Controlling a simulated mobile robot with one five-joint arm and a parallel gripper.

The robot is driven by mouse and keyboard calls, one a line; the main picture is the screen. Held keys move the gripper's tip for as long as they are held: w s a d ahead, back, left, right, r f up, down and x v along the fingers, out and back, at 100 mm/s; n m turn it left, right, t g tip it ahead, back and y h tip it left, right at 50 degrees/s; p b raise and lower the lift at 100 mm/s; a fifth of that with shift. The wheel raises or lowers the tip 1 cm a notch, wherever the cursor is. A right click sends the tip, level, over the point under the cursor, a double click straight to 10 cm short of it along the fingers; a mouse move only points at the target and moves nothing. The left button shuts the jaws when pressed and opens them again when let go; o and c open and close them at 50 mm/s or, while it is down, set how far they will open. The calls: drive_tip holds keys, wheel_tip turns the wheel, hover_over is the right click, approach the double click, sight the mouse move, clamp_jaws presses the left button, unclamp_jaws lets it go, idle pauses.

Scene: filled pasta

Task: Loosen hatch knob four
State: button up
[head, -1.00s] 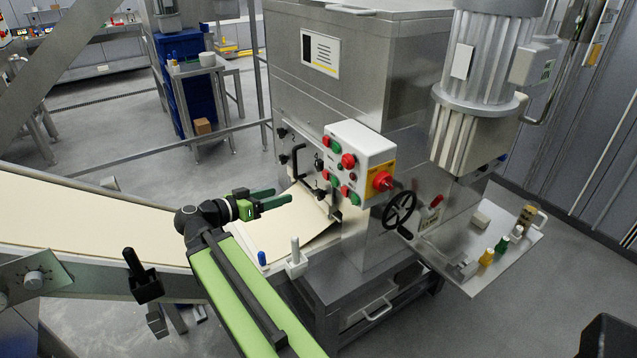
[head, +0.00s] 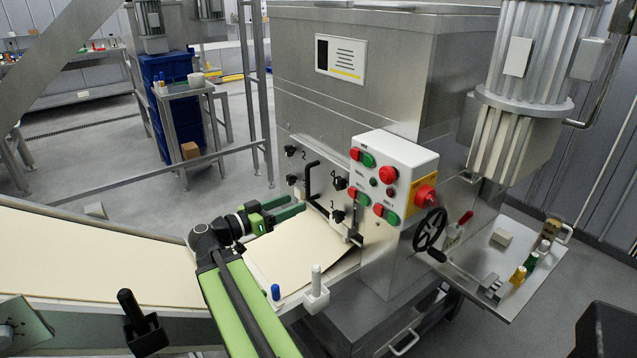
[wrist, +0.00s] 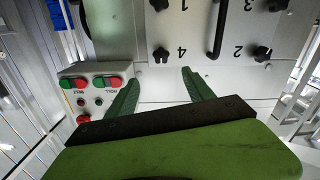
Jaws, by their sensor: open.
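Hatch knob four (head: 340,183) is a black knob on the steel hatch plate, beside the label 4. In the upside-down wrist view knob four (wrist: 161,54) stands ahead of the gap between my fingertips. My gripper (head: 303,204) has green fingers spread apart, with nothing between them. It is in front of the hatch in the head view, and in the wrist view the gripper (wrist: 161,76) is apart from the knob. Three similar knobs, such as knob two (head: 291,150), sit around a black bar handle (head: 311,180).
A control box (head: 394,178) with red and green buttons juts out close to knob four; it also shows in the wrist view (wrist: 95,92). A conveyor belt (head: 110,260) runs below my arm. A black handwheel (head: 430,230) is at the right.

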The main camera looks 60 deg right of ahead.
sight(337, 185)
drive_tip(key=x, duration=1.7)
drive_tip(key=shift+w+d, duration=0.1)
drive_tip(key=shift+d, duration=0.1)
clamp_jaws()
